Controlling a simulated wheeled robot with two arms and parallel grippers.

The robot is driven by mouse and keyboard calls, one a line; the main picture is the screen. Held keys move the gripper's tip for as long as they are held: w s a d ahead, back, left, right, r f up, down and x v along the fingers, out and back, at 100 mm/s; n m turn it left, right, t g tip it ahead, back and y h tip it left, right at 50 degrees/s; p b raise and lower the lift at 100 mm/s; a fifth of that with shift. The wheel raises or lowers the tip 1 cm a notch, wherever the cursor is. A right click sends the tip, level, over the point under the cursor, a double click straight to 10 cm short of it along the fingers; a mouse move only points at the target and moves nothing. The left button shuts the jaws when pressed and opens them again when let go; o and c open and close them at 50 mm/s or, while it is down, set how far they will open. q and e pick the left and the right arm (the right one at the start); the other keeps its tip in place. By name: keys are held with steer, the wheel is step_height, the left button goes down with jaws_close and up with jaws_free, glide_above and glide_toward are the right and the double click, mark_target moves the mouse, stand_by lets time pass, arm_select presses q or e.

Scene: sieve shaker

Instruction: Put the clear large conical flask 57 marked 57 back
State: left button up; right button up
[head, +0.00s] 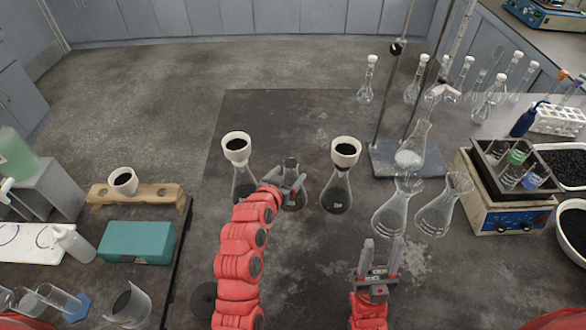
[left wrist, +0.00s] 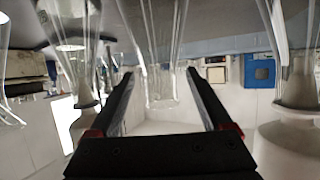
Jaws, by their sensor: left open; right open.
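Several clear conical flasks stand on the dark bench; I cannot read their marks, so I cannot tell which is 57. In the left wrist view, the picture looks upside down, and a clear glass neck (left wrist: 161,85) shows between the open fingers (left wrist: 160,95). My right gripper (head: 381,246) is open and empty, just in front of a clear flask (head: 392,214).
Flasks with white cups (head: 237,147) (head: 346,150) stand close on both sides of my left gripper. Another clear flask (head: 438,216) stands at the right. A stand (head: 379,160) with a clamped flask (head: 412,145) is behind. A wooden rack (head: 154,197) is left.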

arm_select(q)
steer(key=v, duration=0.6)
steer(key=shift+s, duration=0.25)
steer(key=shift+a, duration=0.1)
